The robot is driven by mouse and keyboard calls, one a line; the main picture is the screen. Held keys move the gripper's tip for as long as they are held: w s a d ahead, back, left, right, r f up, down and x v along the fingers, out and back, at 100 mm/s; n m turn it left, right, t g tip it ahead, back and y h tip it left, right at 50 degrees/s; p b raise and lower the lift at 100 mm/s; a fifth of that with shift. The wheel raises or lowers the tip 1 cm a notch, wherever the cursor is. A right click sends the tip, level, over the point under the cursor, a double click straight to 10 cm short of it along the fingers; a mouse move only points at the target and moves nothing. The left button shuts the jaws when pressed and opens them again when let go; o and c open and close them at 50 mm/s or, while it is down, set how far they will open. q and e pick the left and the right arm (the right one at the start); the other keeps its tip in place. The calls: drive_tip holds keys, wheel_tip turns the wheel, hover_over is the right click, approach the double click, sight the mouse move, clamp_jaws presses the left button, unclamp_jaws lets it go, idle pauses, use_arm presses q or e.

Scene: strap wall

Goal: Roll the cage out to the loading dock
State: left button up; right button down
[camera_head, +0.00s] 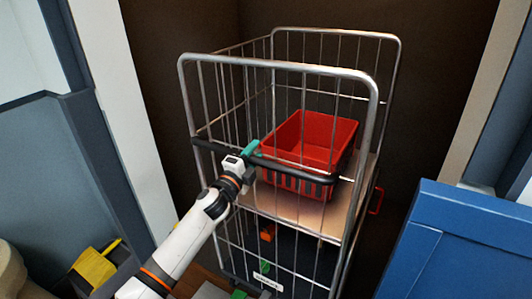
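The cage (279,66) is a tall wire trolley with rounded metal end frames, standing upright in a dark recess. A black handle bar (300,174) runs across its near side. My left gripper (250,149) is at the left-middle part of this bar, with a teal finger over it. The other finger is hidden, so I cannot see whether it is shut on the bar. A red basket (318,130) sits on the cage's light-brown shelf (290,208). My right gripper is not in view.
A blue panel (460,240) stands close at the right front. Pale posts (120,110) and (483,95) flank the recess. A bin with a yellow item (95,266) is at the lower left. Small green parts (264,267) and a white label (268,282) show low on the cage.

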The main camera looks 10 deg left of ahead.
use_arm(q)
drive_tip(key=shift+w, duration=0.15)
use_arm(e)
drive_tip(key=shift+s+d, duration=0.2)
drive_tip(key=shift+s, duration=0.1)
use_arm(q)
drive_tip(key=v, duration=1.2)
drive_tip(key=shift+r, duration=0.2)
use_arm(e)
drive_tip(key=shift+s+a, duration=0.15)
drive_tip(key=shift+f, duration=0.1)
